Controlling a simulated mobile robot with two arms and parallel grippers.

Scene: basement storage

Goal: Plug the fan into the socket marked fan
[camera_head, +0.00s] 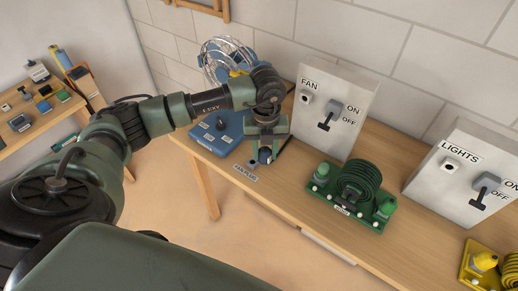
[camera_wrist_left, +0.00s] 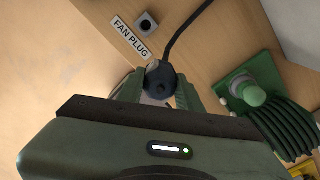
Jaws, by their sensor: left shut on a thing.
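My left gripper (camera_head: 266,137) is over the wooden table in the head view, in front of the fan switch box. In the left wrist view its fingers (camera_wrist_left: 158,95) are shut on a round black fan plug (camera_wrist_left: 160,75) with a black cord (camera_wrist_left: 188,35). The plug is apart from a small square holder (camera_wrist_left: 147,23) beside the "FAN PLUG" label (camera_wrist_left: 131,38). The white box marked FAN (camera_head: 345,95) has a round socket (camera_head: 306,97) and a dark lever switch (camera_head: 328,115). The caged fan (camera_head: 222,55) stands behind my arm on a blue base (camera_head: 208,136).
A green base with a coiled green cable (camera_head: 355,185) sits right of the gripper. A white LIGHTS box (camera_head: 455,180) with socket and switch stands farther right. A yellow coil unit (camera_head: 482,265) is at lower right. A second table (camera_head: 45,122) with small items is at left.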

